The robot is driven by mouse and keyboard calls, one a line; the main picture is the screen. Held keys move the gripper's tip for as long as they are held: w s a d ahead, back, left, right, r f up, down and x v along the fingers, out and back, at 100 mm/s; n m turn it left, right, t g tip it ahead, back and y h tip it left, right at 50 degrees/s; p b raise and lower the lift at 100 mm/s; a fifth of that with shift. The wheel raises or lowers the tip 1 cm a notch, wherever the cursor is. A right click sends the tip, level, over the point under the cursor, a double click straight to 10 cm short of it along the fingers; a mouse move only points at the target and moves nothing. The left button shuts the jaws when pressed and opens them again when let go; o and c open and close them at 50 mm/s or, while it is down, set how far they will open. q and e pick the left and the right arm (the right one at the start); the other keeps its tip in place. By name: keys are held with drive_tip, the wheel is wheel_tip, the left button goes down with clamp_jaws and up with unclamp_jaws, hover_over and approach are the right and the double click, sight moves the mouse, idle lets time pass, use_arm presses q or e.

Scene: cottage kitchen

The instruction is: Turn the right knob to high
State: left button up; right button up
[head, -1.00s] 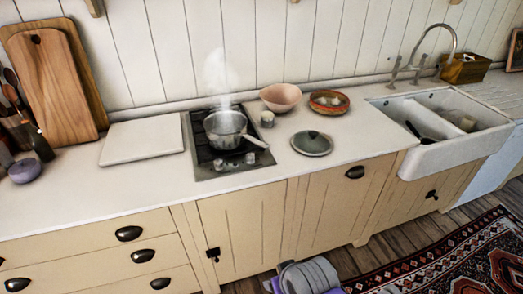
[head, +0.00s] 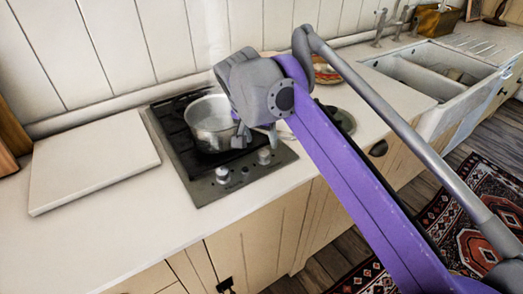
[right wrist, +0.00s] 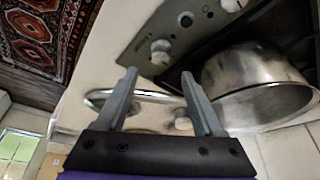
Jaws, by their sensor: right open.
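The hob (head: 200,190) is set in the counter, with two pale knobs along its front edge. The right knob (head: 264,156) is partly overlapped by my right gripper (head: 257,136); the left knob (head: 222,175) shows clear. In the right wrist view, my right gripper (right wrist: 158,74) is open and empty. The right knob (right wrist: 162,52) shows just beyond its fingertips, roughly between them, apparently apart; the left knob (right wrist: 233,4) is at the top edge. I cannot read the knobs' setting. My left gripper is not in view.
A metal pot (head: 209,128) stands on the hob close to my right gripper, beside its fingers in the wrist view (right wrist: 255,80). A dark lid (head: 342,121) lies on the counter behind my purple arm. A white board (head: 90,172) lies left of the hob.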

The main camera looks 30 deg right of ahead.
sight(264, 152)
drive_tip(key=b+x, duration=0.1)
drive_tip(key=x, duration=0.5)
drive_tip(key=shift+f, duration=0.1)
clamp_jaws()
